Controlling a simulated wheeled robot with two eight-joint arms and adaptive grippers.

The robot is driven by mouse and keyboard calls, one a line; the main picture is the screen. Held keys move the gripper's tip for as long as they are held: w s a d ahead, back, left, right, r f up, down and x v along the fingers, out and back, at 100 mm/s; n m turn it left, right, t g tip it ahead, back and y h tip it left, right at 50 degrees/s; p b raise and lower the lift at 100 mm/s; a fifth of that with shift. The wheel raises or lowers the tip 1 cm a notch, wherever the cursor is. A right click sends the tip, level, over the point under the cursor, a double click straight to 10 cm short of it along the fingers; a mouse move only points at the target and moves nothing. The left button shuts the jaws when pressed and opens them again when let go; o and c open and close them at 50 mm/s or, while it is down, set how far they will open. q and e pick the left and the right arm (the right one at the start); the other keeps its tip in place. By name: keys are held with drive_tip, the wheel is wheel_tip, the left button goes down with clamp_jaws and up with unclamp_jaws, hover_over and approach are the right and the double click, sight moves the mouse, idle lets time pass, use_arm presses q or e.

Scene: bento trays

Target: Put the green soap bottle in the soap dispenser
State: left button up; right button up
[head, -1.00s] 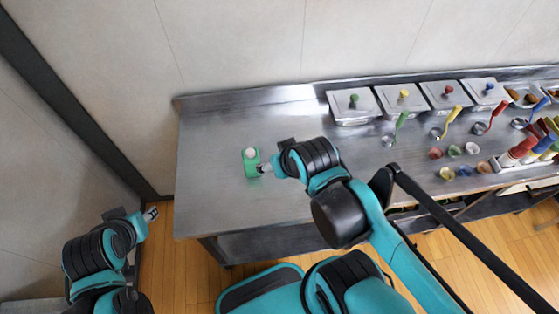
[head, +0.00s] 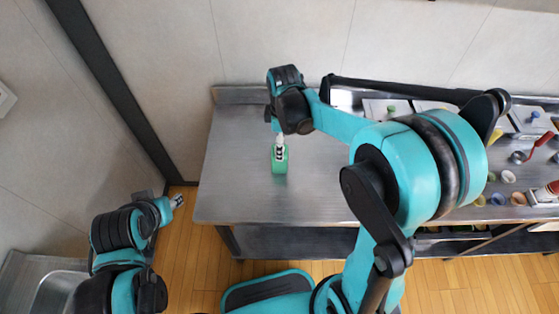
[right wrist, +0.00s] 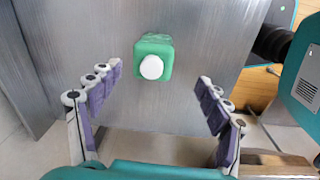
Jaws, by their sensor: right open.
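The green soap bottle (head: 280,161) with a white cap stands on the left part of the steel table. In the right wrist view the bottle (right wrist: 153,58) is seen from above, beyond and between the spread fingers, with gaps on both sides. My right gripper (head: 279,141) is open, above the bottle in the head view; its purple-padded fingers (right wrist: 159,76) hold nothing. My left gripper (head: 177,201) hangs off the table's left side, away from the bottle; its finger opening is too small to judge. I cannot make out a soap dispenser.
The steel table (head: 235,185) is clear around the bottle. Lidded containers (head: 390,110) and small coloured cups (head: 508,177) stand to the right, partly behind my right arm. A sink (head: 50,294) shows at lower left. The wall is behind the table.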

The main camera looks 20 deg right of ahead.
drive_tip(key=shift+w+a+f+n+g, duration=0.15)
drive_tip(key=shift+w+f+n, duration=0.15)
drive_tip(key=shift+f, duration=0.2)
drive_tip(key=shift+w+a+f+n+g, duration=0.15)
drive_tip(key=shift+f+n, duration=0.15)
drive_tip(key=shift+f, duration=0.15)
wheel_tip(320, 180, down, 3)
drive_tip(key=shift+d+r+b, duration=0.1)
drive_tip(key=shift+r+b, duration=0.1)
drive_tip(key=shift+b, duration=0.3)
drive_tip(key=f, duration=0.1)
drive_tip(key=f+b, duration=0.1)
drive_tip(key=f, duration=0.1)
drive_tip(key=f+b, duration=0.1)
drive_tip(key=f, duration=0.1)
drive_tip(key=shift+w+d+f, duration=0.1)
drive_tip(key=shift+w, duration=0.25)
drive_tip(key=shift+c, duration=1.2)
drive_tip(key=c, duration=1.4)
